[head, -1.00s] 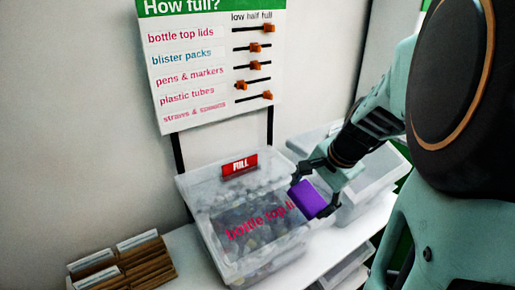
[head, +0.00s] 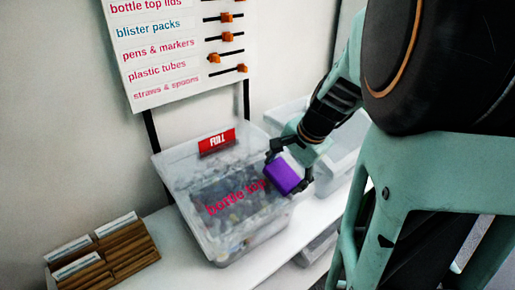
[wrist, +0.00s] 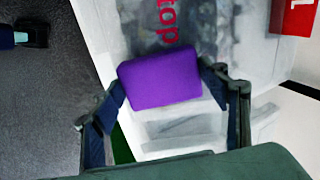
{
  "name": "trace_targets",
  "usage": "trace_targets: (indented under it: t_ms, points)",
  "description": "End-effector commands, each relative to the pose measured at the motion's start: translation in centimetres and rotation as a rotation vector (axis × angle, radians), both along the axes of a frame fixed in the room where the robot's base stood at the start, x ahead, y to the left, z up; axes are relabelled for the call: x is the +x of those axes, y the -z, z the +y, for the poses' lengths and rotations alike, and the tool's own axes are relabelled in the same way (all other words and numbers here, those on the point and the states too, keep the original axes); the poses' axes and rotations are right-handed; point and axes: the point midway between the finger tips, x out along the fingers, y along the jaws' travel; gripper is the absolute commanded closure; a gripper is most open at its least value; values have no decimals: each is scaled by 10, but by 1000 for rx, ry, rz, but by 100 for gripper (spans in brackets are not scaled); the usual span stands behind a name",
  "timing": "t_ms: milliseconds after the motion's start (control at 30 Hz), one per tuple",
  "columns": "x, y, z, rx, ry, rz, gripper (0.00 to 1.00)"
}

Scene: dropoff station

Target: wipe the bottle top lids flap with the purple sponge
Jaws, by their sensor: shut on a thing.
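The purple sponge (head: 284,176) is held in my gripper (head: 289,174), which is shut on it. In the wrist view the purple sponge (wrist: 161,78) sits between the two dark fingers of my gripper (wrist: 165,88). The clear bottle top lids bin (head: 176,167) stands on the white shelf, with a grey flap (head: 217,190) marked "bottle top" in pink. The sponge and fingers hide the end of the label. The sponge is over the right edge of the flap; I cannot tell if it touches.
A red FULL sign (head: 217,141) stands at the bin's back. A slider board (head: 185,55) hangs behind. Another clear bin (head: 337,165) stands to the right, behind my arm. A wooden card box (head: 105,255) sits at left. Bare shelf (head: 180,235) lies between box and bin.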

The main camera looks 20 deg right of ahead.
Motion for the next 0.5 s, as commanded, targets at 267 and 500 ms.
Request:
trace_targets:
  t_ms: [267, 500]
  points:
    - [2, 5, 1, 0, 0, 0, 51]
    - [4, 9, 1, 0, 0, 0, 51]
